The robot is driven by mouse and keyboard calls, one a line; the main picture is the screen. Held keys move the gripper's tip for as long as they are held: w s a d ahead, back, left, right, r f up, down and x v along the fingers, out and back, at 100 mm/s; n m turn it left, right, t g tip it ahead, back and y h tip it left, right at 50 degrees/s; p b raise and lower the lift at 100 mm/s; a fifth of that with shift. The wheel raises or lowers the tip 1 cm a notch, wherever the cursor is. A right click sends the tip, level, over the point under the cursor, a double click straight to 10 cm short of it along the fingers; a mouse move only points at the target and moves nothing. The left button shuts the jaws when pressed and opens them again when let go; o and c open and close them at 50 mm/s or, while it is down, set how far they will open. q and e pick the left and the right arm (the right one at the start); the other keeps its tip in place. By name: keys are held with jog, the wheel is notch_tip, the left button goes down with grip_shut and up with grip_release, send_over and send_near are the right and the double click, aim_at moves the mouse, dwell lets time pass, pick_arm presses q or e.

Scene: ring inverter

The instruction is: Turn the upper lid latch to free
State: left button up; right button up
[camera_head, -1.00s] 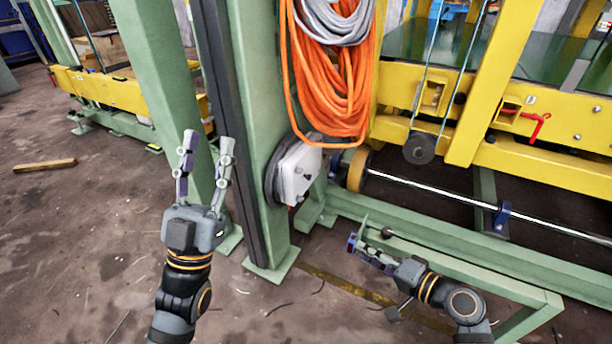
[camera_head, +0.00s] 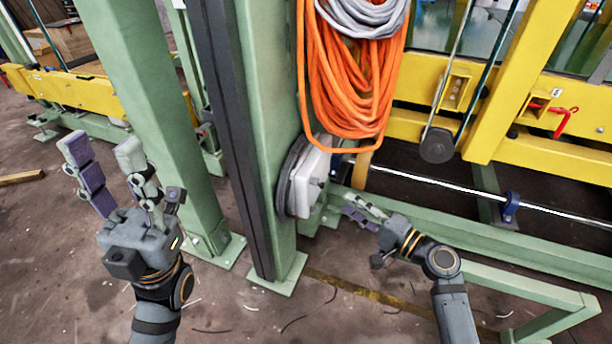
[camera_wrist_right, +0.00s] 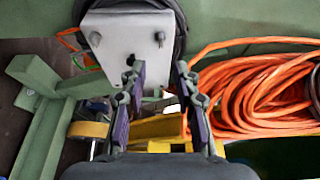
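A white box with a lid (camera_head: 308,180), on a round dark backing, is fixed to the green post. In the right wrist view the lid (camera_wrist_right: 125,45) fills the upper middle, with small dark knobs on it; the upper latch (camera_wrist_right: 95,39) and another knob (camera_wrist_right: 160,38) show, and a dark one lies near the fingertips. My right gripper (camera_head: 352,205) points at the box from the lower right. In the wrist view its fingers (camera_wrist_right: 158,75) are apart and empty, just short of the lid. My left gripper (camera_head: 98,150) is open and empty, well left of the post.
Orange cable coils (camera_head: 350,90) hang on the post right above the box. A steel shaft (camera_head: 420,180) and a green lower beam (camera_head: 430,222) run to the right of it. A yellow frame (camera_head: 570,150) stands behind. Open floor lies at the left.

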aim_at(314, 181)
jog(key=b+x, duration=0.2)
jog(key=x, duration=0.8)
jog(key=shift+a, duration=0.1)
jog(key=shift+c, duration=0.3)
grip_shut()
